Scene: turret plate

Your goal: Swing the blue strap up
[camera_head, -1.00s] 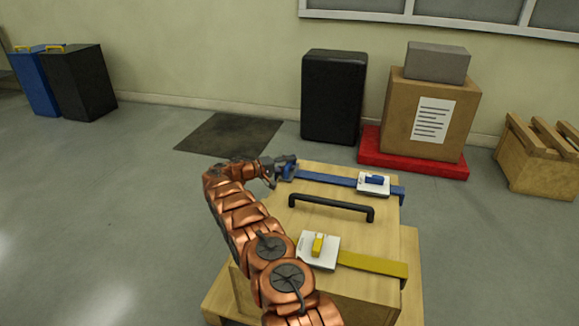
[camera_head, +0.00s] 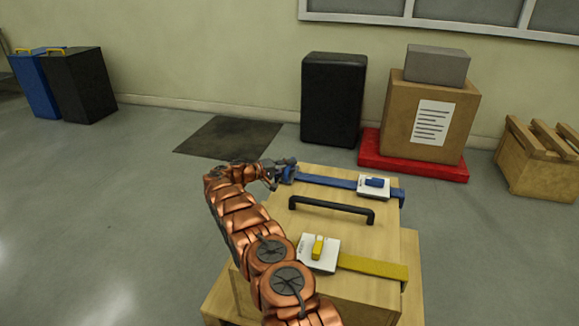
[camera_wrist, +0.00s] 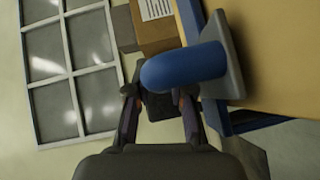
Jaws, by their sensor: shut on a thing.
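The blue strap (camera_head: 326,181) lies flat across the far side of the wooden box top (camera_head: 281,212). A white plate with a blue turn piece (camera_head: 374,183) sits over its right part, and the strap's right end hangs over the box edge. My gripper (camera_head: 284,172) is at the strap's left end. In the wrist view my gripper (camera_wrist: 160,100) has its two fingers at a rounded blue handle (camera_wrist: 185,66) on a grey base, shut on it. The exact finger contact is partly hidden behind the handle.
A yellow strap (camera_head: 372,264) with a white plate and yellow turn piece (camera_head: 318,247) lies nearer. A black bar handle (camera_head: 331,207) stands between the straps. A black case (camera_head: 333,98), a carton on a red base (camera_head: 412,168) and a crate (camera_head: 540,160) stand behind.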

